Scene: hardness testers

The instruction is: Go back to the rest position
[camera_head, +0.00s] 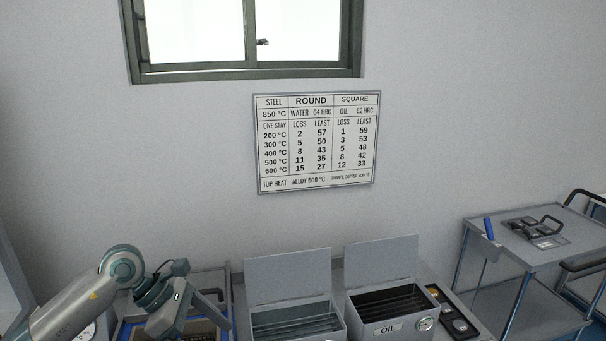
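My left arm comes in from the lower left and bends down at the wrist. My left gripper (205,308) is over a blue-edged tray or box at the left end of the bench, whose contents are mostly hidden by the arm. I cannot tell whether its fingers are open or shut, and no held object is clearly visible. My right arm and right gripper are not in view.
Two grey tanks with raised lids stand on the bench: a left tank (262,318) and a right tank labelled OIL (353,328). A dark tray (459,327) lies right of them. A grey cart (549,255) stands farther right. A chart (316,142) hangs on the wall.

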